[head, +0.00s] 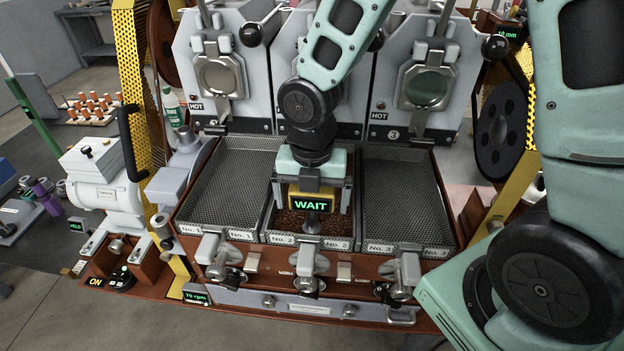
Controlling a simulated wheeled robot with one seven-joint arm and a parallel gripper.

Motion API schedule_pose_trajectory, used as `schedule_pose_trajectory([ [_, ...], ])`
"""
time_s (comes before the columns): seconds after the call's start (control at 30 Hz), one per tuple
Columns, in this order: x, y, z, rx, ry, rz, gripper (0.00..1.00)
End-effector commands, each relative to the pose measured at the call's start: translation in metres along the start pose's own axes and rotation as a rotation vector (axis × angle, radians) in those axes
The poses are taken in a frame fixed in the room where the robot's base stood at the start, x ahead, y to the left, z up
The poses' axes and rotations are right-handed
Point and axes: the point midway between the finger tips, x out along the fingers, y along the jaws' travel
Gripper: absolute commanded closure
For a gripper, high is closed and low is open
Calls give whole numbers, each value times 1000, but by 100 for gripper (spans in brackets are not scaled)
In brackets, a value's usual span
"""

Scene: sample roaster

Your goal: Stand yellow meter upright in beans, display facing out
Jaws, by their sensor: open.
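The yellow meter (311,204) stands upright in the middle tray, marked No. 2. Its display reads "WAIT" in green and faces the front, toward my camera. A grey stem below the meter goes down into the brown beans (290,222) in that tray. My gripper (311,196) is open, pointing down over the No. 2 tray, with one finger on each side of the meter. Whether the fingers touch the meter I cannot tell. The rear of the tray is hidden behind my gripper and arm.
Empty mesh trays stand at the left, No. 1 (232,180), and right, No. 3 (400,200). Roaster fronts marked "HOT" rise behind them. Metal latches (305,265) line the front edge. A white grinder-like machine (105,185) with a black handle stands at the left.

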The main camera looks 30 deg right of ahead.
Motion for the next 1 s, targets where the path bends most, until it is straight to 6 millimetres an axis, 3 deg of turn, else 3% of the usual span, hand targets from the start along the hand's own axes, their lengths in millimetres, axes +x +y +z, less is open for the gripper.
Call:
schedule_pose_trajectory([
  [0.6, -114, 0, 1, 2, -4, 3, 2],
  [0.87, -128, 1, -6, 49, 0, 1, 2],
  [1.0, -125, 2, -27, 247, 3, 5, 2],
])
